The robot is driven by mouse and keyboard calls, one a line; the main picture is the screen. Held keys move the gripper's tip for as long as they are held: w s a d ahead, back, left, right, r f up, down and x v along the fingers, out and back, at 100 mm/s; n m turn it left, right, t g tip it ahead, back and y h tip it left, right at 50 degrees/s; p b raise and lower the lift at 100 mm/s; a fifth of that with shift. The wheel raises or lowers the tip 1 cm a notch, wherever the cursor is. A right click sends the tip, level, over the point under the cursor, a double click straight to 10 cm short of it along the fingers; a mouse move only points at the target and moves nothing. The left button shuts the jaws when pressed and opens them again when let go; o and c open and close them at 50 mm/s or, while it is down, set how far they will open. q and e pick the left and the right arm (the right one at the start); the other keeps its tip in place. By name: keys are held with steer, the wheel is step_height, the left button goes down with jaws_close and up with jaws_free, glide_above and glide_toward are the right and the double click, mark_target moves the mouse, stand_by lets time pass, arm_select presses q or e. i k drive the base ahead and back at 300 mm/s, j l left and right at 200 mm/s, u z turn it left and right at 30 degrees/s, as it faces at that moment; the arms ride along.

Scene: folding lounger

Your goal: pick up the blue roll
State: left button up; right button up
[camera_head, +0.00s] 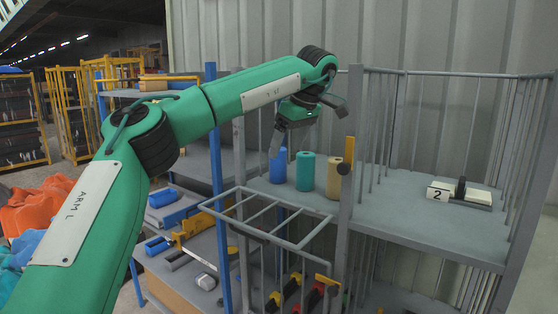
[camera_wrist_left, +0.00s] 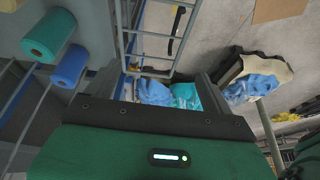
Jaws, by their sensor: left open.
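The blue roll (camera_head: 278,166) stands upright on the upper grey shelf (camera_head: 375,222), at the left of a row of three. A teal roll (camera_head: 306,171) and a tan roll (camera_head: 334,177) stand to its right. My left gripper (camera_head: 308,136) is open and empty above the row, one finger hanging just above or in front of the blue roll's top; I cannot tell if they touch. In the left wrist view the blue roll (camera_wrist_left: 70,66) is at the left, beside the teal roll (camera_wrist_left: 48,35), clear of the gripper body. My right gripper is not in view.
A box marked 2 (camera_head: 441,191) lies at the right. Lower shelves hold tools (camera_head: 188,232). The shelf's middle is clear.

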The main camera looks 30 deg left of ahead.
mark_target(278, 166)
steer(key=i+j, duration=0.75)
steer(key=i, duration=0.15)
